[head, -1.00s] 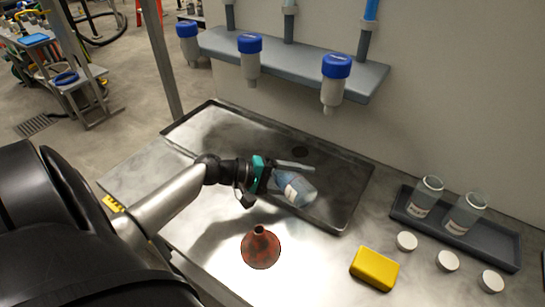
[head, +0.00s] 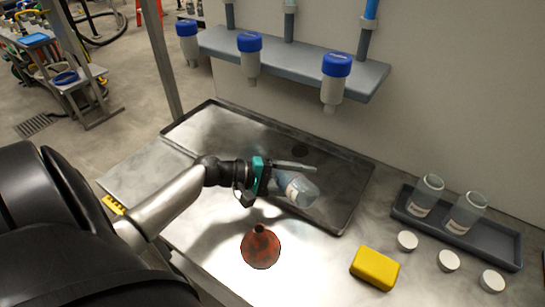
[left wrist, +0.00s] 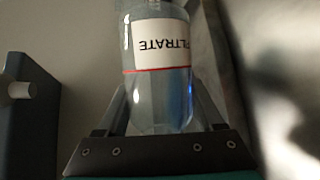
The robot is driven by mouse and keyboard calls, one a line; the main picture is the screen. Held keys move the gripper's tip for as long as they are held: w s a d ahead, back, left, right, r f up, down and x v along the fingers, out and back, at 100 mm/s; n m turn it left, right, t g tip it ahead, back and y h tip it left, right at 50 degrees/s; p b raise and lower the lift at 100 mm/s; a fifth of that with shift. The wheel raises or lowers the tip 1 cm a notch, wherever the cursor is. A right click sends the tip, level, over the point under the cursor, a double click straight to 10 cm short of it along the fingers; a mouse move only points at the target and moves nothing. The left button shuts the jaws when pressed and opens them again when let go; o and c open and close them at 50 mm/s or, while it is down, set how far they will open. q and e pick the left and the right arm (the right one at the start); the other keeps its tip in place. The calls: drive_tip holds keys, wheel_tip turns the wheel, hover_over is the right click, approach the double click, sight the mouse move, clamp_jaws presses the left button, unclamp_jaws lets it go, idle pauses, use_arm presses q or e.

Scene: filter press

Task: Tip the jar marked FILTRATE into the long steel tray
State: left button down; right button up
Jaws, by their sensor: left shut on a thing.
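The clear jar with the white FILTRATE label (left wrist: 158,45) is between the fingers of my left gripper (left wrist: 160,95) in the left wrist view. The label reads upside down there. In the head view the jar (head: 299,190) lies tilted well over, above the right part of the long steel tray (head: 213,128). My left gripper (head: 280,175) is shut on it, coming in from the left. Whether any liquid is leaving the jar cannot be told. My right gripper is not in view.
A red-brown funnel-shaped flask (head: 261,250) and a yellow block (head: 375,268) stand in front of the tray. White lids (head: 448,261) lie at right near a dark tray (head: 480,250) holding two jars (head: 426,196). Filter housings (head: 336,82) hang from a grey shelf (head: 295,68) behind.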

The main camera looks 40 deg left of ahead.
use_arm(q)
drive_tip(key=shift+w+f+n+h+b, duration=0.1)
drive_tip(key=shift+f+n+h+b, duration=0.25)
drive_tip(key=shift+n+b, duration=0.3)
idle(0.5)
